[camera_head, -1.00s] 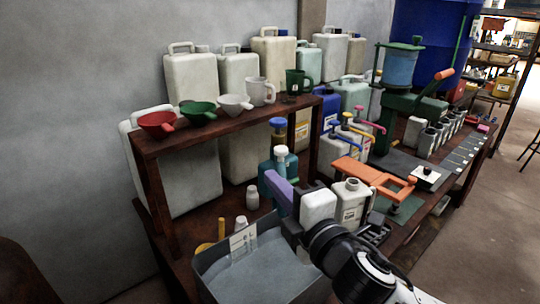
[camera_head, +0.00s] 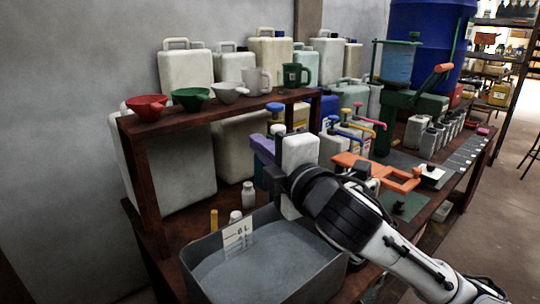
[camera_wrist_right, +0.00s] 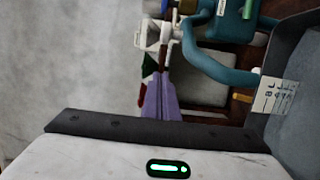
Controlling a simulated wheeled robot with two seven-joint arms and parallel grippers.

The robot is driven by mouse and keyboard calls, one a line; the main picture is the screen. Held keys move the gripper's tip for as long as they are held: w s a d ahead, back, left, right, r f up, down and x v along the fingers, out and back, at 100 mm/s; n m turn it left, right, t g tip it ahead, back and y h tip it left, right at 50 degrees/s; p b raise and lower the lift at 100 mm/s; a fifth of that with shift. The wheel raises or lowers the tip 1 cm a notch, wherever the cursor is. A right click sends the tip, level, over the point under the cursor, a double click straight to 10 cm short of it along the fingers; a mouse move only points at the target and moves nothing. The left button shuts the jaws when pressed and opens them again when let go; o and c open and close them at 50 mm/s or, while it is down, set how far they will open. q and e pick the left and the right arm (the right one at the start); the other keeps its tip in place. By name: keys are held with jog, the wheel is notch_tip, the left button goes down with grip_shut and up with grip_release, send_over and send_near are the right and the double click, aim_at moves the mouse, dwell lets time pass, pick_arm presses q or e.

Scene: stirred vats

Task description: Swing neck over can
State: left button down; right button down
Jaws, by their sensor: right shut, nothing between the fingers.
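My right gripper, with purple fingers (camera_head: 262,147), is shut and empty. It is above the back of the grey tub, in front of the shelf's right post. Its fingers (camera_wrist_right: 160,98) also show in the right wrist view. There a curved teal pipe (camera_wrist_right: 200,62) crosses beside the fingers, with a small gap in the picture; it may be the neck. A dark teal container (camera_head: 262,174) stands behind my gripper. Several jugs with blue, yellow and pink spouts (camera_head: 350,134) stand farther right. I cannot tell which vessel is the can; my arm hides part of the bench. My left gripper is not in view.
The grey tub (camera_head: 205,279) with a measure label fills the bench front. Small white bottles (camera_head: 248,196) stand behind it. The shelf (camera_head: 150,128) carries red and green funnels and mugs. An orange tool (camera_head: 403,179) and green stirrer (camera_head: 395,110) stand right.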

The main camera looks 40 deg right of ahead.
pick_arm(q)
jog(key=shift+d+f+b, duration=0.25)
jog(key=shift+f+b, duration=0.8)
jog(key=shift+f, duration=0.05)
pick_arm(e)
jog(key=w+d, duration=0.1)
jog(key=d, duration=0.1)
jog(key=w+d, duration=0.2)
jog(key=shift+d, duration=0.15)
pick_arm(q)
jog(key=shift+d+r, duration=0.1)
pick_arm(e)
jog(key=shift+d, duration=0.1)
